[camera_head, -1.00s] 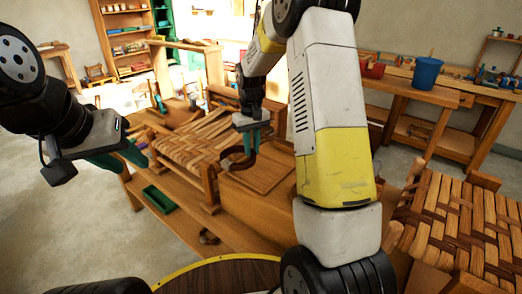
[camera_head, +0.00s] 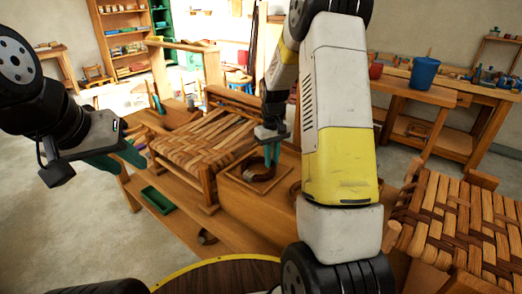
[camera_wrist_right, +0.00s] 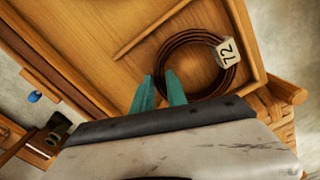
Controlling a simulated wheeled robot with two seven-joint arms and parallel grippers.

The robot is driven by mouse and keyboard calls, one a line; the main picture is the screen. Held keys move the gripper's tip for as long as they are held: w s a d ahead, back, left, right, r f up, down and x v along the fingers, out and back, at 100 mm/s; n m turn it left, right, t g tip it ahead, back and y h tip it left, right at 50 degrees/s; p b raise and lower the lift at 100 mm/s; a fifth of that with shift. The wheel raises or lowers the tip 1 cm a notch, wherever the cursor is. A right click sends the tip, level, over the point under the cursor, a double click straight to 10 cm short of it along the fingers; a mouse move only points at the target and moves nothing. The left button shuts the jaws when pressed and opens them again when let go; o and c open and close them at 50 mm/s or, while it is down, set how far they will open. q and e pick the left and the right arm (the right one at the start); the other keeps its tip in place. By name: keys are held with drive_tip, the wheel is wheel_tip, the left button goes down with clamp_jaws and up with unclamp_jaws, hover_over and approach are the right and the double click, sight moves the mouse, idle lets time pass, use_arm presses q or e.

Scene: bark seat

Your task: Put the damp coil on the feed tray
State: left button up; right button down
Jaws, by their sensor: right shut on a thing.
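A dark brown coil (camera_head: 258,174) with a pale tag marked 72 shows clearly in the right wrist view (camera_wrist_right: 178,44). My right gripper (camera_head: 270,146) is shut on the coil's near edge, its green fingers (camera_wrist_right: 160,92) close together there. The coil is low over the wooden feed tray (camera_head: 240,190), mostly inside its raised rim. I cannot tell whether it touches the tray floor. The tray's bare floor also shows in the right wrist view (camera_wrist_right: 205,18). My left gripper (camera_head: 122,160) is open and empty at the left, away from the tray.
A woven seat frame (camera_head: 195,145) stands left of the tray. Another woven seat (camera_head: 465,225) is at the right. A blue bucket (camera_head: 424,73) is on the back bench.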

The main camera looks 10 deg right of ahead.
drive_tip(key=c, duration=1.3)
unclamp_jaws()
drive_tip(key=shift+f, duration=0.1)
drive_tip(key=s+a+r+t, duration=0.1)
drive_tip(key=s+r, duration=0.1)
drive_tip(key=r, duration=0.7)
drive_tip(key=s+a+r, duration=0.1)
drive_tip(key=s+r, duration=0.1)
drive_tip(key=r, duration=0.7)
drive_tip(key=s+a+r+t, duration=0.1)
drive_tip(key=s, duration=0.6)
drive_tip(key=s+a+r+m+t+y, duration=0.1)
drive_tip(key=s+a+r+t, duration=0.1)
drive_tip(key=s, duration=0.5)
drive_tip(key=s+a+r+m+t+y, duration=0.1)
drive_tip(key=s+a+r+t, duration=0.1)
drive_tip(key=s, duration=0.5)
drive_tip(key=shift+s+r, duration=0.1)
drive_tip(key=shift+s, duration=0.2)
